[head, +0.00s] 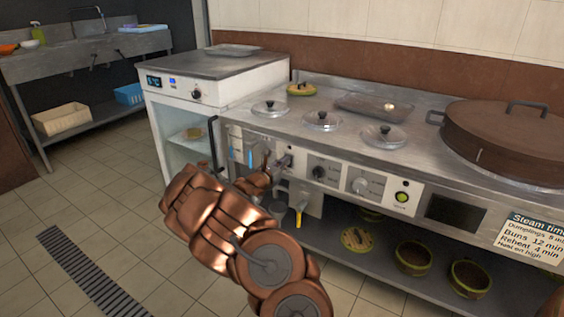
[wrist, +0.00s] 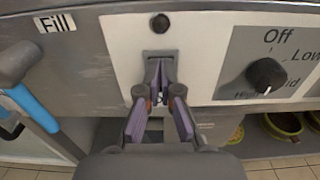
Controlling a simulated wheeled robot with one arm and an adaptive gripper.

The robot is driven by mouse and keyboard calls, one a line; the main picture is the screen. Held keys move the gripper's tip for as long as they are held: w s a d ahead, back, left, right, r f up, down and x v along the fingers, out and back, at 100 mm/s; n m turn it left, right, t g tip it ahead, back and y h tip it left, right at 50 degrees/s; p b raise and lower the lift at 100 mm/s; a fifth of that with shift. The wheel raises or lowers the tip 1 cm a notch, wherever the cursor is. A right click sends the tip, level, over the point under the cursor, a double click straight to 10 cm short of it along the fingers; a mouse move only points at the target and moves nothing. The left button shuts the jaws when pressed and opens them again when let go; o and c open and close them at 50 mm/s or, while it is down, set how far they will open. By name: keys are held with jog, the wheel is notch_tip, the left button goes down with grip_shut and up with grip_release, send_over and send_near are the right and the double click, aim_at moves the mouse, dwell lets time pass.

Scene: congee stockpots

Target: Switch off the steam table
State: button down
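The steam table (head: 300,108) is a long steel counter with a control panel on its front. My copper-coloured arm reaches to the left part of that panel in the head view, where my gripper (head: 277,162) is partly hidden by the arm. In the wrist view my gripper (wrist: 160,72) has its fingertips close together around a small grey lever (wrist: 160,56) on the white panel. It appears shut on the lever, which the fingers largely hide. A black knob (wrist: 266,76) marked Off, Low and High sits to the right, apart from the fingers. It also shows in the head view (head: 319,172).
Further right are another knob (head: 360,185), a lit green button (head: 402,197) and a dark display (head: 455,212). Lidded wells (head: 322,121) and a big brown lid (head: 505,140) top the counter. Bowls (head: 412,257) stand below.

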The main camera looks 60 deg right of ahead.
jog(key=shift+s+r, duration=0.15)
jog(key=shift+r, duration=0.1)
jog(key=a+r+p, duration=0.1)
jog(key=a+p, duration=0.1)
jog(key=a, duration=1.1)
jog(key=shift+a+r, duration=0.15)
jog(key=shift+a, duration=0.25)
jog(key=shift+s, duration=0.1)
jog(key=s+a+r+m+g+y+p, duration=0.2)
jog(key=s+a+r+m+g+p, duration=0.15)
jog(key=s+r+m+p, duration=0.55)
jog(key=s+a+r+m+g+y+p, duration=0.2)
jog(key=s+a+r+m+g+p, duration=0.25)
jog(key=r, duration=0.85)
jog(key=s+a+r+m+t+y+p, duration=0.1)
jog(key=s+a+r+t+y+p, duration=0.1)
jog(key=a, duration=1)
jog(key=s+a+r+m+t+y+p, duration=0.1)
jog(key=s+a+r+m+y+p, duration=0.1)
jog(key=s+a+r+y+p, duration=0.3)
jog(key=s+a+r+m+t+y+p, duration=0.2)
jog(key=s+a+r+y+p, duration=0.2)
jog(key=a, duration=1.4)
jog(key=s+y+p, duration=0.1)
jog(key=y+p, duration=0.2)
jog(key=p, duration=0.2)
jog(key=shift+a+t+p, duration=0.3)
jog(key=shift+a, duration=0.05)
